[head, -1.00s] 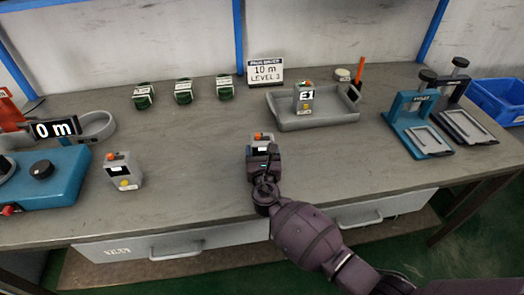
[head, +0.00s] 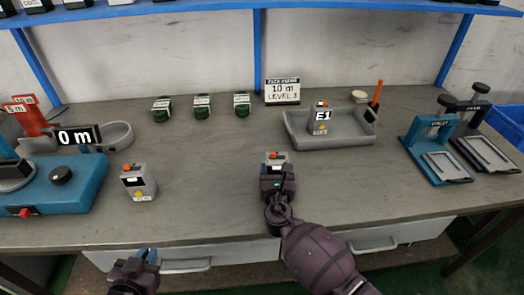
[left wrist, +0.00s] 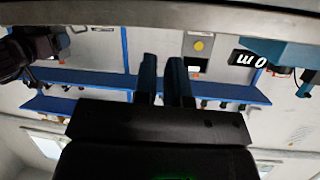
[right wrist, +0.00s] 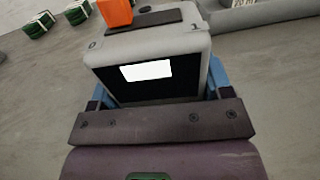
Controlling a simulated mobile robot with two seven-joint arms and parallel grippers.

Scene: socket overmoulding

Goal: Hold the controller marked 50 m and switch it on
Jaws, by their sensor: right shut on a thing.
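My right gripper (head: 277,190) is shut on a grey controller (head: 276,158) with an orange knob, near the bench's middle. In the right wrist view this controller (right wrist: 150,55) sits between the blue fingers, its dark face with a blank white label toward me; no 50 m mark is readable. A second grey controller (head: 138,182) with an orange knob and yellow button stands upright on the left. A third, tagged E1 (head: 321,118), stands in the grey tray. My left gripper (head: 147,256) is empty, its fingers (left wrist: 164,82) narrowly apart, at the bench's front edge.
A blue machine (head: 60,195) with a "0 m" display (head: 78,136) stands at the left. Two stands (head: 435,150) are right. The front middle is clear.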

